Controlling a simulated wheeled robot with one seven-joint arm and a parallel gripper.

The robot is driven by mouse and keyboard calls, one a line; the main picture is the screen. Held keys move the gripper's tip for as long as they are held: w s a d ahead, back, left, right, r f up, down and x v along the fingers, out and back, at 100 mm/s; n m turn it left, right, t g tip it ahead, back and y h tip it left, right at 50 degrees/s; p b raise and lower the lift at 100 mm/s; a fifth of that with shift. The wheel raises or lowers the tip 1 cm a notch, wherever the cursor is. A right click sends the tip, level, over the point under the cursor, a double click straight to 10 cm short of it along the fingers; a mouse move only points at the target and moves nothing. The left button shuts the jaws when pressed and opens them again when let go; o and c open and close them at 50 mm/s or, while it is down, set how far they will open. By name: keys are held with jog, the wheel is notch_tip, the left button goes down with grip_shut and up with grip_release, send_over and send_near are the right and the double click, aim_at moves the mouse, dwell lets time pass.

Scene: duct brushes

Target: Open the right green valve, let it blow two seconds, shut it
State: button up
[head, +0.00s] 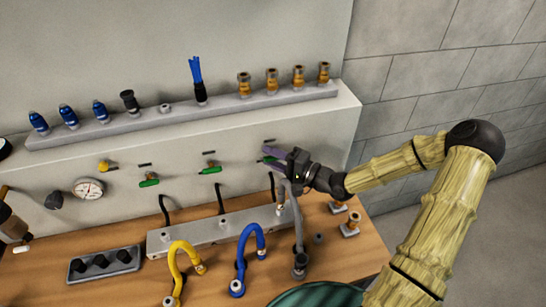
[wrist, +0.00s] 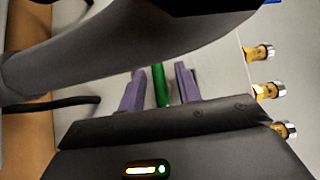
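The right green valve (head: 264,160) is on the front of the pale panel, and my gripper partly hides it in the head view. My gripper (head: 268,155) is at this valve, with its purple fingers reaching in from the right. In the wrist view the green handle (wrist: 160,86) stands between the two purple fingers of my gripper (wrist: 160,72). A gap shows on both sides of the handle, so the gripper is open around it and not clamped. The other green valves, the middle one (head: 210,170) and the left one (head: 148,182), are to the left.
A grey hose (head: 297,222) rises close under my gripper. Blue (head: 248,234) and yellow (head: 180,250) hoses stand on the wooden bench (head: 215,272). Brass fittings (head: 272,80) and blue fittings (head: 68,115) line the ledge above. A gauge (head: 88,188) is at left.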

jog(key=shift+c, duration=0.2)
grip_shut()
